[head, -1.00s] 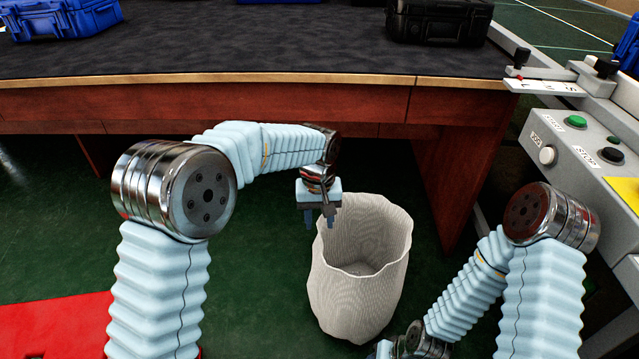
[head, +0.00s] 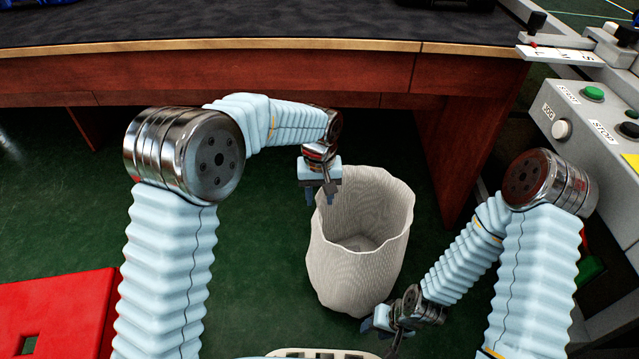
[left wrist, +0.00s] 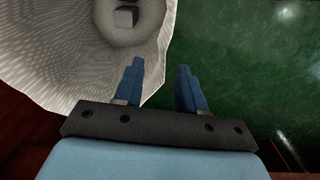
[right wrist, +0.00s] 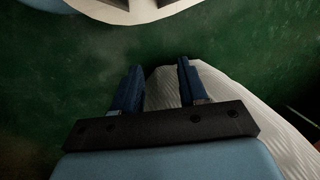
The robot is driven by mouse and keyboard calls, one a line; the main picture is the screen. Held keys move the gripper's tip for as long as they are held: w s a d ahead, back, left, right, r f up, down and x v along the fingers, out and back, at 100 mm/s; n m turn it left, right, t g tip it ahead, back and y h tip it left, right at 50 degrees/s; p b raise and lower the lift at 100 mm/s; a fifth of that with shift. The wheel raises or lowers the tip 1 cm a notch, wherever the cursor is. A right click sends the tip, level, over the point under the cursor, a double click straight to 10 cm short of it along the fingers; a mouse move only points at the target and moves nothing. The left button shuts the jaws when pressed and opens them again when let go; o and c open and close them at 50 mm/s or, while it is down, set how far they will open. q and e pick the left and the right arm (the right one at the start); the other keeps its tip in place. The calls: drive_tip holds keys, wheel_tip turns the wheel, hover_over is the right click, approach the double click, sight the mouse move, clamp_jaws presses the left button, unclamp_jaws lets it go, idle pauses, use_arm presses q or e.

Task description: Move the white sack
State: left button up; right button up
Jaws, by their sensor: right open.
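The white sack (head: 345,262) stands upright and open-topped on the green floor in front of the desk. The left wrist view looks into the sack (left wrist: 75,50), where a small grey block-like shape shows. My left gripper (head: 319,198) is open at the sack's left rim. In the left wrist view its fingers (left wrist: 160,85) are apart, one over the sack's opening and one over the floor. My right gripper (head: 382,330) is low beside the sack's lower right side. In the right wrist view its fingers (right wrist: 158,85) are open, with sack cloth (right wrist: 225,88) showing between and right of them; contact is unclear.
A wooden desk (head: 250,68) with a dark top stands behind the sack. A grey control panel (head: 590,125) with buttons is at the right. A red object (head: 60,310) lies on the floor at the left. The green floor (head: 260,240) left of the sack is clear.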

use_arm(q)
wheel_tip(320, 180, down, 8)
drive_tip(key=shift+b, duration=0.55)
clamp_jaws()
drive_tip(key=shift+a, duration=0.1)
idle(1.1)
